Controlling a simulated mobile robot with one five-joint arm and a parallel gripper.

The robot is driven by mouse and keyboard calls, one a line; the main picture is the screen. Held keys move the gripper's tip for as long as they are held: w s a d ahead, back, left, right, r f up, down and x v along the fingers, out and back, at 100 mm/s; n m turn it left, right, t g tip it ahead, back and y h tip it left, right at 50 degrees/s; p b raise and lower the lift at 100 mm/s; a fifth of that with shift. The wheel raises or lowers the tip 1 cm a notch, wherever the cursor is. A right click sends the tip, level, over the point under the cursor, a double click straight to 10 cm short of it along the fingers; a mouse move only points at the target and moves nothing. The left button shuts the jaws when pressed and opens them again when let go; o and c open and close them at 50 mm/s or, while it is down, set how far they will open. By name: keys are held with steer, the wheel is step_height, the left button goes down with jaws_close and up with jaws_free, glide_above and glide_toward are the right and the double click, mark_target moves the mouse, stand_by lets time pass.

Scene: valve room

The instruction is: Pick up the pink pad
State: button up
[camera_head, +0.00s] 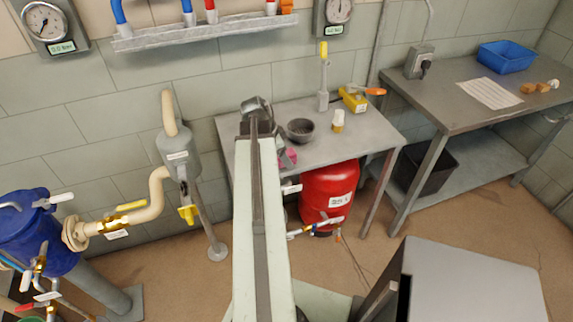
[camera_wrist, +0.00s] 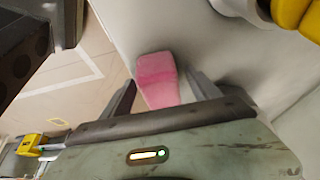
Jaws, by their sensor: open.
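The pink pad (camera_wrist: 158,80) shows in the wrist view between the two fingers of my gripper (camera_wrist: 161,77). The fingers are spread, with a gap visible on each side of the pad near their tips. In the head view the pad (camera_head: 287,158) lies at the small grey table, just right of my arm and partly hidden by it. My gripper's fingers are hard to make out in the head view. Whether the pad touches a finger lower down cannot be told.
On the small grey table (camera_head: 372,130) stand a dark bowl (camera_head: 300,131), a white and yellow cup (camera_head: 338,122) and a yellow box (camera_head: 353,101). A red tank (camera_head: 328,185) is under it. A workbench (camera_head: 440,95) with a blue bin (camera_head: 506,57) stands right. Pipes and valves are left.

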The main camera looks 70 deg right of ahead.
steer(key=shift+r, duration=0.1)
steer(key=c, duration=1.4)
steer(key=shift+r, duration=0.1)
step_height(320, 180, up, 10)
steer(key=p, duration=1)
steer(key=shift+p, duration=0.3)
steer(key=o, duration=0.8)
steer(key=shift+c, duration=0.2)
steer(key=c, duration=0.7)
steer(key=shift+o, duration=0.2)
